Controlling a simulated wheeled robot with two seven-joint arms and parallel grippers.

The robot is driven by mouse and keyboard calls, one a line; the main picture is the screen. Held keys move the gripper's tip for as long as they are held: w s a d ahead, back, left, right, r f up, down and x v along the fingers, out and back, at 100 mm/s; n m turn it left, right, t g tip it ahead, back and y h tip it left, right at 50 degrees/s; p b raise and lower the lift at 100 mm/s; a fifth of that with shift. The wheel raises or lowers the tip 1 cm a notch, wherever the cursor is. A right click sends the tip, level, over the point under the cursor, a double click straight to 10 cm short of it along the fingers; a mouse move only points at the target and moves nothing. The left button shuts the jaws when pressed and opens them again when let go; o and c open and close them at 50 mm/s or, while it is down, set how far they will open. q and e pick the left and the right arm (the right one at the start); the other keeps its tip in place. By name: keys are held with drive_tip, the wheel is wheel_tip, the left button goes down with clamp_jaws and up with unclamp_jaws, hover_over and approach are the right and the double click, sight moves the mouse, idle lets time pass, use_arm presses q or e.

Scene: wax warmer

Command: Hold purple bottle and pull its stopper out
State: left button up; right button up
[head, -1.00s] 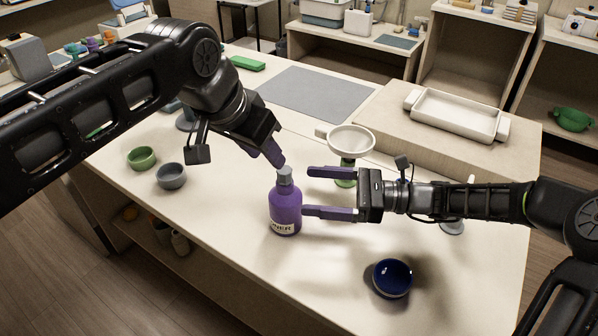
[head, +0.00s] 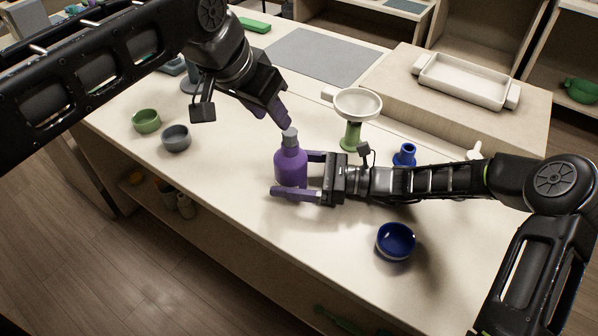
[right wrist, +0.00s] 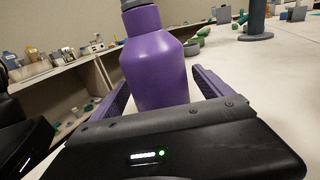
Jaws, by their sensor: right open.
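The purple bottle (head: 289,163) stands upright on the table, and its body also fills the middle of the right wrist view (right wrist: 158,60). A grey stopper (head: 290,138) sits in its neck; in the wrist view its top is cut off. My right gripper (head: 291,174) is open, with one finger on each side of the bottle's body. The wrist view shows a gap beside the right finger. My left gripper (head: 282,121) points down just above and left of the stopper, apparently not around it; its finger opening is hard to make out.
A white dish on a green stand (head: 352,120) and a blue vessel (head: 405,155) stand behind my right arm. A blue bowl (head: 396,241) is in front of it. Green (head: 146,121) and grey (head: 176,138) cups stand at left. A white tray (head: 463,82) rests on a raised block.

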drive_tip(key=shift+c, duration=0.2)
clamp_jaws()
idle(0.8)
idle(0.6)
use_arm(q)
drive_tip(key=shift+o, duration=0.2)
